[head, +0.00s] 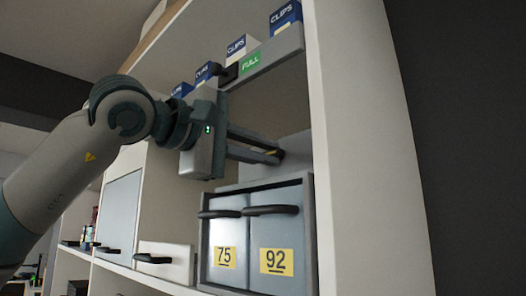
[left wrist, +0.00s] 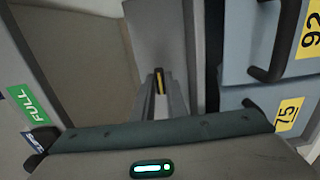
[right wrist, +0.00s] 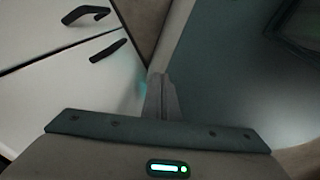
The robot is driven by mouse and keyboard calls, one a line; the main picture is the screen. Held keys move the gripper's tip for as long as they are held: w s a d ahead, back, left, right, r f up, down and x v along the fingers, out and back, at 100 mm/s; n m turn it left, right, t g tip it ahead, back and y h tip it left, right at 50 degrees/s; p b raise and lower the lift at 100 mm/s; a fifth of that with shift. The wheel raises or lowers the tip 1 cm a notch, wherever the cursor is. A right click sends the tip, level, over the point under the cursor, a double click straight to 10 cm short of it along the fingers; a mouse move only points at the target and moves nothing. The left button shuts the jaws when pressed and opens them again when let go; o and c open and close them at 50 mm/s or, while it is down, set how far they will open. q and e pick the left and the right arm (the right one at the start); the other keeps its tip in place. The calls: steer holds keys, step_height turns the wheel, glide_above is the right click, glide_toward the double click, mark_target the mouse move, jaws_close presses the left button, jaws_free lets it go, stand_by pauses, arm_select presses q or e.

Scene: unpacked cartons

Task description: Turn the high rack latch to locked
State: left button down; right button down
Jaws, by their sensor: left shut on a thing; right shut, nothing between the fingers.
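My left gripper (head: 277,156) reaches into the bay above the drawers. Its fingers are shut on the latch, a small dark piece with a yellow strip (left wrist: 159,80) between the fingertips in the left wrist view. The fingers hide most of the latch, so I cannot tell its turned position. A grey panel (left wrist: 155,30) stands right behind it. My right gripper (right wrist: 161,82) is shut and empty in the right wrist view, low beside pale fronts; it is not in the head view.
Two grey drawers marked 75 (head: 225,258) and 92 (head: 277,262) have dark handles jutting out below my left gripper. A rail with a green FULL label (head: 250,64) and blue-white CLIPS cartons (head: 285,16) is above. A tall pale side panel (head: 365,150) bounds the right.

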steer(key=shift+d, duration=0.1)
arm_select(q)
steer(key=c, duration=1.8)
jaws_free()
steer(key=shift+o, duration=0.2)
steer(key=shift+s, duration=0.1)
steer(key=shift+a, duration=0.1)
arm_select(e)
steer(key=shift+f, duration=0.1)
